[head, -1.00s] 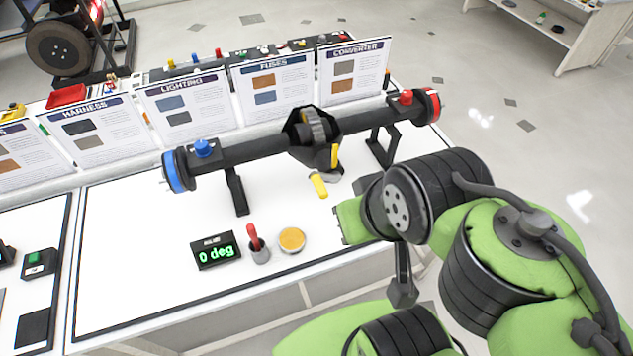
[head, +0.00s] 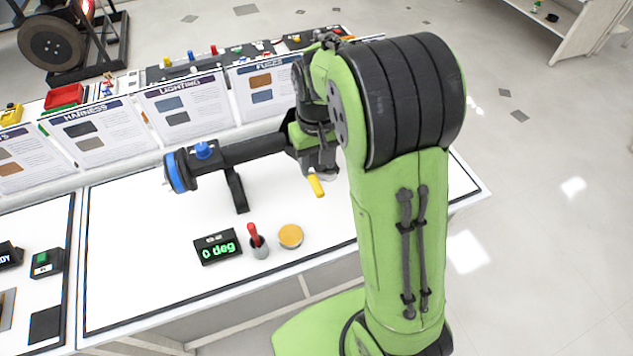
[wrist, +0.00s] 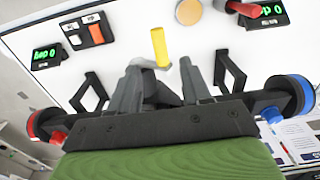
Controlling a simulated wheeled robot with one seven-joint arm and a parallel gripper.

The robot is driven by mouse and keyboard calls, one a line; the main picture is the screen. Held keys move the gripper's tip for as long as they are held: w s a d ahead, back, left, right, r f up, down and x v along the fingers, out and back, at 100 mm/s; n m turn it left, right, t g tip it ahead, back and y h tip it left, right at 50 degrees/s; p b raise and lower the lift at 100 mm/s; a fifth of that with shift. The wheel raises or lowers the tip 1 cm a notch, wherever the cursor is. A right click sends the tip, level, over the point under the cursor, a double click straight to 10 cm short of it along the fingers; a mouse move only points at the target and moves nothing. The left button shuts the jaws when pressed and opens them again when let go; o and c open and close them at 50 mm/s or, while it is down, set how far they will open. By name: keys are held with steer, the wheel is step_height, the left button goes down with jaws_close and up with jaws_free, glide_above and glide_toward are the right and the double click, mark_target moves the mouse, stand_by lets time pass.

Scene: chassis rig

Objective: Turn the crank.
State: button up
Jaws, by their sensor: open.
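The crank shows its yellow handle (head: 316,186) below the middle of the black axle (head: 255,149), pointing down toward the bench front. The handle also shows in the wrist view (wrist: 159,46), just beyond the fingertips. My gripper (wrist: 160,72) is open, its grey fingers spread to either side of the handle's near end; I cannot tell whether they touch it. In the head view my arm hides most of the crank and the axle's right half. The axle's blue end (head: 176,171) is clear. A display (head: 217,247) reads 0 deg.
A red-topped lever (head: 257,241) and an orange round button (head: 290,236) stand at the bench front. Black axle stands (head: 236,189) flank the crank. Printed panels (head: 185,105) line the back. The white bench top (head: 140,260) is clear at front left.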

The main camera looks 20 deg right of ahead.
mark_target(317, 184)
step_height(317, 184, down, 8)
steer(key=shift+r+b, duration=0.25)
steer(key=shift+b, duration=0.3)
steer(key=shift+c, duration=0.2)
steer(key=shift+r, duration=0.1)
jaws_close()
